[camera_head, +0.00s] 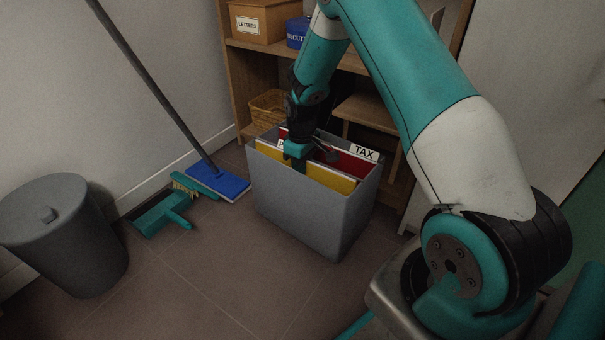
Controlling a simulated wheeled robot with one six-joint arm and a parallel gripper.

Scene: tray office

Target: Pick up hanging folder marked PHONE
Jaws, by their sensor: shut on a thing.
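A grey open-topped box (300,205) stands on the floor with hanging folders inside. A yellow folder (332,178) is nearest the front. A red folder (338,160) behind it has a white tab marked TAX (364,153). Another white tab (281,143) shows at the left, mostly hidden by my gripper, and its word cannot be read. My gripper (299,163) reaches down into the top of the box and is shut on a folder at the left part of the yellow and red ones. Its fingertips are partly hidden, and I cannot tell which folder is held.
A wooden shelf (243,85) with a LETTERS box (262,22), a blue BISCUITS tin (297,33) and a wicker basket (267,108) stands behind. The front floor is clear.

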